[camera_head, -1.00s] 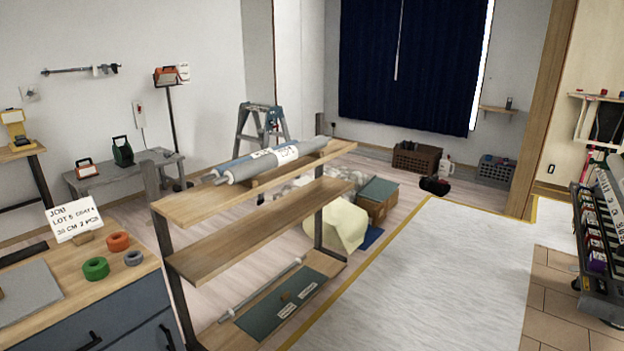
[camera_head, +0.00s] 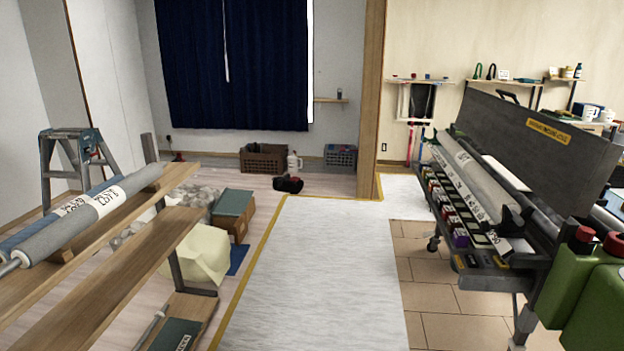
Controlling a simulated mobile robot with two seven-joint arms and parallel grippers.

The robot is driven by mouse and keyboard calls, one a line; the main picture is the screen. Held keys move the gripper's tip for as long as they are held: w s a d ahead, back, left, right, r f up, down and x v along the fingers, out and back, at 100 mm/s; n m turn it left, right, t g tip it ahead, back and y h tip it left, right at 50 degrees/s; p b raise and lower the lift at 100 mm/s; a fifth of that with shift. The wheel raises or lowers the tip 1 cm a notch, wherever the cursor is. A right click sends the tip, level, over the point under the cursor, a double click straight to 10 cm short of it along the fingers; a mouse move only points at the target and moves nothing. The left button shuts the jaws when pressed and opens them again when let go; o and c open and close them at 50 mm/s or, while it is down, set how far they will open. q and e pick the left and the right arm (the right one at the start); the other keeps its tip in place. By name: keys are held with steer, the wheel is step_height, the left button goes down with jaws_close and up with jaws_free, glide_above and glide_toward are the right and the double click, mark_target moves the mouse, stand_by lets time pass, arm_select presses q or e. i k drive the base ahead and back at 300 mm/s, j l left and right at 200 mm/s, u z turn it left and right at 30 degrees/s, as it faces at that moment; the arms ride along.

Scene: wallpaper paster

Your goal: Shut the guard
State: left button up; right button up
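The pasting machine stands at the right of the head view. Its long dark grey guard (camera_head: 535,135), with a yellow label, stands raised along the machine's top and has a dark handle on its upper edge. A pale roll of wallpaper (camera_head: 468,180) lies along the machine's near side, below the guard. The machine's lower frame carries a row of small coloured boxes (camera_head: 445,208). The right end of the machine is partly hidden by green containers. Neither of my grippers is in view.
Green containers with red caps (camera_head: 585,290) stand at the lower right, close to the machine. A wooden rack (camera_head: 120,270) with grey rolls stands at the left. A white floor sheet (camera_head: 320,270) with yellow edging lies clear between rack and machine. A stepladder (camera_head: 75,160) stands behind the rack.

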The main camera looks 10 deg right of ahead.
mark_target(568, 166)
steer(key=i+z, duration=0.2)
steer(key=z, duration=0.25)
steer(key=i+z, duration=0.2)
steer(key=z, duration=0.2)
steer(key=i+z, duration=0.2)
steer(key=z, duration=0.25)
steer(key=i+j+z, duration=0.2)
steer(key=z, duration=0.3)
steer(key=i+j+z, duration=0.15)
steer(key=z, duration=0.35)
steer(key=i+j+z, duration=0.1)
steer(key=j+z, duration=0.2)
steer(key=z, duration=0.2)
steer(key=j+z, duration=0.25)
steer(key=j, duration=0.15)
steer(key=j+z, duration=0.25)
steer(key=j, duration=0.2)
steer(key=j+z, duration=0.15)
steer(key=j, duration=0.75)
steer(key=j+z, duration=0.15)
steer(key=j, duration=0.75)
steer(key=k, duration=0.1)
